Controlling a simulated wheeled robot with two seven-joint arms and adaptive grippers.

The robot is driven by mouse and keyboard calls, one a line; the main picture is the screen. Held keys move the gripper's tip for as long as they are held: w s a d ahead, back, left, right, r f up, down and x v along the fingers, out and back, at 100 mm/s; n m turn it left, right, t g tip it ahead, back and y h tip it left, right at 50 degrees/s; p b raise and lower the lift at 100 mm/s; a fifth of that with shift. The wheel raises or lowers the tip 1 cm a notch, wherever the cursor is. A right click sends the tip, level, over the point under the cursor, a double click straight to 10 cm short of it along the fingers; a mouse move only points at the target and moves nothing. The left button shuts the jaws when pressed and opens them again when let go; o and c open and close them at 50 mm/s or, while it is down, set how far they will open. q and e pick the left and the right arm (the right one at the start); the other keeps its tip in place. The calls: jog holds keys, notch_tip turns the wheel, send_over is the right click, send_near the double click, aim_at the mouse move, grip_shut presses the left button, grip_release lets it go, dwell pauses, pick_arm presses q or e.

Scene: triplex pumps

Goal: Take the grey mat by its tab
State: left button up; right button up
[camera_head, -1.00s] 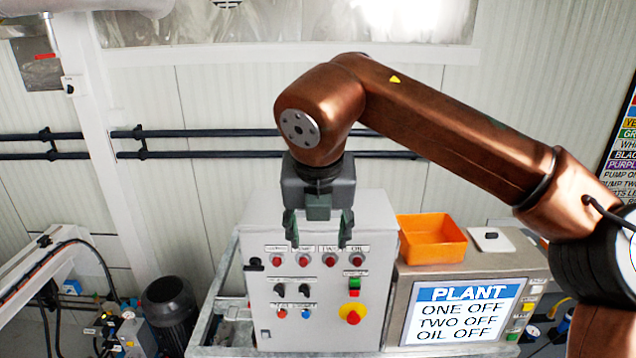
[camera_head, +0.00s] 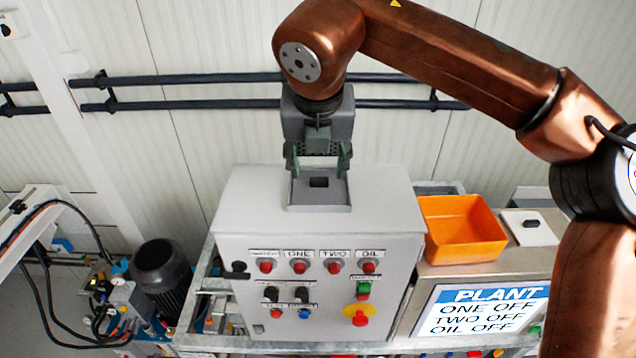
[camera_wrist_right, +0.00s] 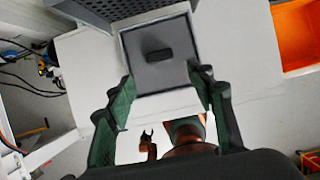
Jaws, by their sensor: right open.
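The grey mat (camera_head: 301,193) lies flat on top of the grey control box, with a dark tab (camera_head: 319,182) standing at its middle. In the right wrist view, the mat (camera_wrist_right: 139,76) is a grey square with a pale edge, its black tab (camera_wrist_right: 158,55) upright and clear. My right gripper (camera_head: 318,170) points down over the mat's far part with its fingers spread and nothing between them. Its two green-grey fingers show in the right wrist view (camera_wrist_right: 158,100), below the tab in the picture. The gap between fingers and tab is hard to judge.
The control box (camera_head: 235,215) has buttons on its front. An orange bin (camera_head: 462,245) and a white plate with a dark tab (camera_head: 545,234) stand right on the display box. Pipes run along the wall.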

aim_at(319, 178)
jog(key=w+f+p, duration=0.1)
jog(key=f, duration=0.1)
jog(key=w+f+p, duration=0.1)
jog(key=w+f, duration=0.1)
jog(key=shift+w+d, duration=0.2)
jog(key=shift+w, duration=0.1)
jog(key=shift+w+f, duration=0.45)
jog(key=shift+s+f, duration=0.1)
jog(key=shift+s, duration=0.6)
jog(key=shift+w+f, duration=0.1)
jog(key=shift+w, duration=0.35)
jog(key=c, duration=0.4)
jog(key=shift+s, duration=0.3)
jog(key=c, duration=0.5)
jog(key=shift+w, duration=0.2)
jog(key=shift+c, duration=1.2)
pick_arm(q)
notch_tip(319, 178, up, 2)
jog(key=shift+w+r, duration=0.15)
jog(key=shift+r, duration=0.05)
pick_arm(e)
jog(key=shift+s, duration=0.1)
